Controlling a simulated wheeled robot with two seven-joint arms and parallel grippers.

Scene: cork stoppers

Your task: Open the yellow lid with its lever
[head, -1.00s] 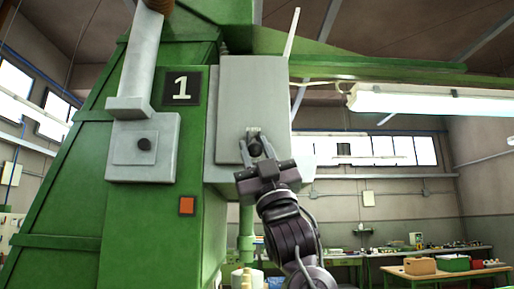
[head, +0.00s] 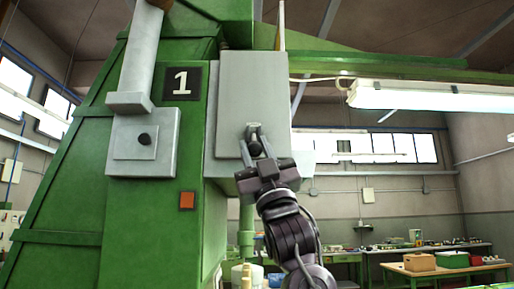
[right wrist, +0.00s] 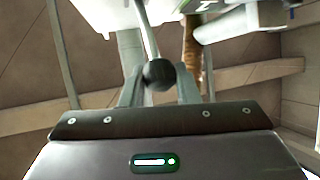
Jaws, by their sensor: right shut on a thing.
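No clearly yellow lid shows. A grey box (head: 238,90) is fixed to the side of the green machine. A thin pale plate (head: 281,25), seen nearly edge-on with a tan side, stands almost upright above the box's right top edge; I cannot tell whether it is the lid. My right gripper (head: 253,137) is at the box's lower front, its fingers up against a small dark fitting (head: 254,127). In the right wrist view, a black ball knob (right wrist: 158,75) on a pale rod lies between the fingers, which are shut on it. My left gripper is out of view.
The green machine (head: 75,160) fills the left, with a grey plate (head: 145,165) bearing a black knob, and a red-orange square (head: 187,201). A lamp (head: 430,97) hangs at the right. Workbenches (head: 440,274) stand far behind, with open room before them.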

